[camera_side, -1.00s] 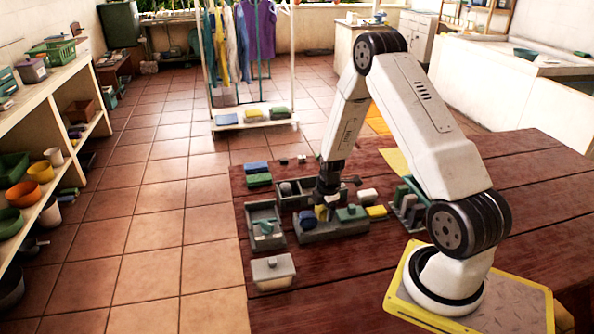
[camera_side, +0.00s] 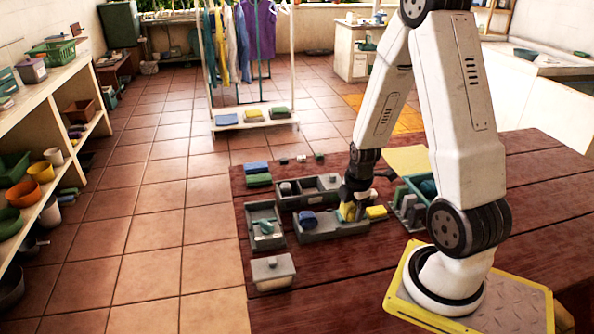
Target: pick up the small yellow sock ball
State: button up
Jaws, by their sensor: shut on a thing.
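My gripper (camera_side: 352,203) points down over the right part of the front grey tray (camera_side: 322,232). It is shut on the small yellow sock ball (camera_side: 347,212), which shows at the fingertips. I cannot tell whether the ball clears the tray floor. A blue item (camera_side: 308,217) sits in the left part of the same tray. My gripper hides part of the tray's right end.
Grey upright holders (camera_side: 408,208) and a teal container stand by my arm. Another divided grey tray (camera_side: 308,190) is behind, a grey bin (camera_side: 265,228) left, and a lidded grey box (camera_side: 272,271) in front.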

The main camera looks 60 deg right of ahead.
jog(key=shift+s+a+r, duration=0.25)
jog(key=shift+s+a, duration=0.05)
jog(key=shift+s, duration=0.2)
jog(key=shift+s+a+r, duration=0.25)
jog(key=shift+s, duration=0.25)
